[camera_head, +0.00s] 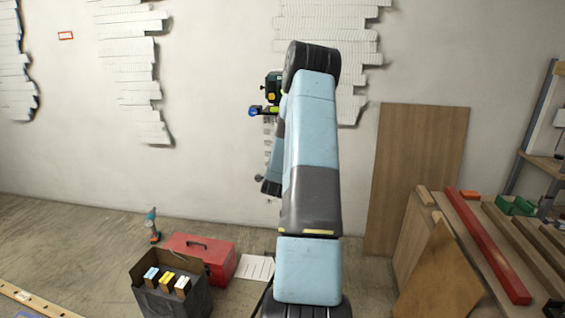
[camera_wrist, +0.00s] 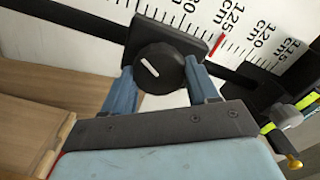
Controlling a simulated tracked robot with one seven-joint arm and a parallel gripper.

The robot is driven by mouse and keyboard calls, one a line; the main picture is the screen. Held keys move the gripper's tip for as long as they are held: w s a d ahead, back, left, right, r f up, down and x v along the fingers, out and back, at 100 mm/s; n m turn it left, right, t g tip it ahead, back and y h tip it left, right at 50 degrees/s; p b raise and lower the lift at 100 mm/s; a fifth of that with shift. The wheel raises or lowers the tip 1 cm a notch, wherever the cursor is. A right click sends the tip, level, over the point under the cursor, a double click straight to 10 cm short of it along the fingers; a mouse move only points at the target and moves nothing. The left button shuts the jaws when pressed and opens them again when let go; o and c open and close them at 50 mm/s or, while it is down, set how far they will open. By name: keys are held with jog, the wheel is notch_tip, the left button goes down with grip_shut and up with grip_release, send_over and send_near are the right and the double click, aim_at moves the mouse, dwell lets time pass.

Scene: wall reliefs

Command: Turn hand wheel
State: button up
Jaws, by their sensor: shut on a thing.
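The hand wheel appears in the wrist view as a round black knob (camera_wrist: 170,62) with a short white mark. The mark slants from upper left to lower right. The knob sits on a dark block (camera_wrist: 194,42). My gripper (camera_wrist: 160,71) has one blue finger on each side of the knob and is shut on it. In the head view my arm rises in front of the wall and hides much of what is behind it. I cannot make out the knob or my fingertips there.
A white scale (camera_wrist: 245,38) with cm numbers and a red line lies behind the knob. A wooden board (camera_head: 420,170) leans on the wall at right, beside timber and a red beam (camera_head: 485,245). A red toolbox (camera_head: 215,262) and dark box (camera_head: 150,295) stand on the floor.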

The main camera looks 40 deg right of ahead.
jog(key=shift+a+f, duration=0.1)
jog(key=o, duration=1.1)
jog(key=shift+w, duration=0.1)
jog(key=shift+c, duration=0.2)
jog(key=v, duration=1.3)
jog(key=shift+s+a, duration=0.25)
jog(key=shift+a, duration=0.05)
jog(key=shift+w, duration=0.1)
